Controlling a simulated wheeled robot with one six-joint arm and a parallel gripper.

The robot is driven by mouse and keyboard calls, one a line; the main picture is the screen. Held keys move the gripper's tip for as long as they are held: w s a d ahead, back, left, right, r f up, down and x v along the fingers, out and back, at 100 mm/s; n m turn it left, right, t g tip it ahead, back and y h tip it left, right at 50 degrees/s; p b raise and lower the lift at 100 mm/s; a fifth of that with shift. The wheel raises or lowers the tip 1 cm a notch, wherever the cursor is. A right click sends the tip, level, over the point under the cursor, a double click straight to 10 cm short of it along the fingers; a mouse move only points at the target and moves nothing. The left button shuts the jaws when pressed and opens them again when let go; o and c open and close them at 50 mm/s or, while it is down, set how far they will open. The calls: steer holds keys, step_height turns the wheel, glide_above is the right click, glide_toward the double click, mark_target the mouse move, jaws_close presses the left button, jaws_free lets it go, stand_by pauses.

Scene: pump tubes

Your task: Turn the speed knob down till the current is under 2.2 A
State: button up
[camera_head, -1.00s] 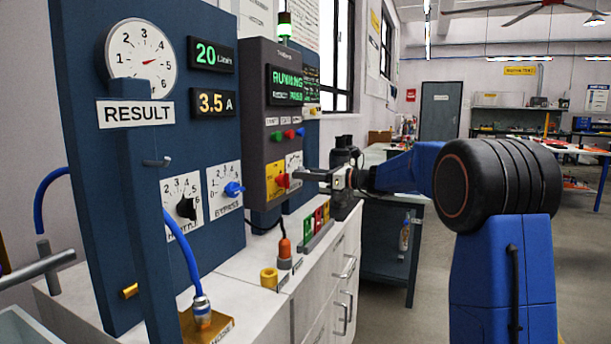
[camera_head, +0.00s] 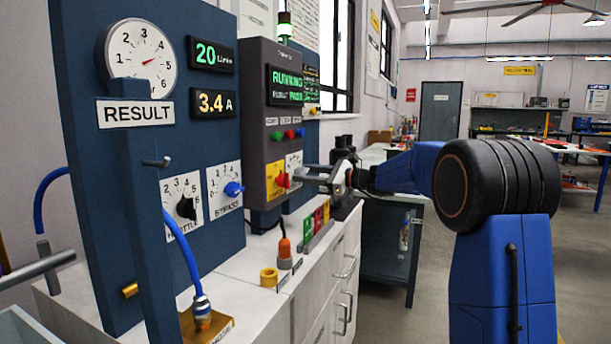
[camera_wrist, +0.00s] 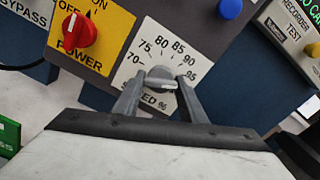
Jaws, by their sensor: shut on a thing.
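The speed knob (camera_wrist: 160,78) is a small grey knob on a white dial plate marked from 70 to 95, labelled speed %. My gripper (camera_wrist: 158,90) is shut on it in the wrist view, one finger on each side. In the head view my gripper (camera_head: 318,176) reaches the panel from the right, and the knob is hidden there. The current display (camera_head: 213,102) reads 3.4 A in amber. The dark control box (camera_head: 258,130) carrying the dial shows RUNNING in green.
The red power knob (camera_wrist: 78,31) is left of the speed dial, with a blue button (camera_wrist: 229,8) above right. Throttle (camera_head: 186,208) and bypass (camera_head: 233,188) knobs are further left. The flow display (camera_head: 211,55) reads 20 L/min. A yellow ring (camera_head: 268,277) lies on the white bench.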

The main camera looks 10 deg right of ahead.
steer(key=shift+n, duration=0.6)
steer(key=o, duration=1.1)
steer(key=shift+c, duration=0.2)
steer(key=shift+d, duration=0.15)
steer(key=v, duration=1.7)
steer(key=shift+s, duration=0.1)
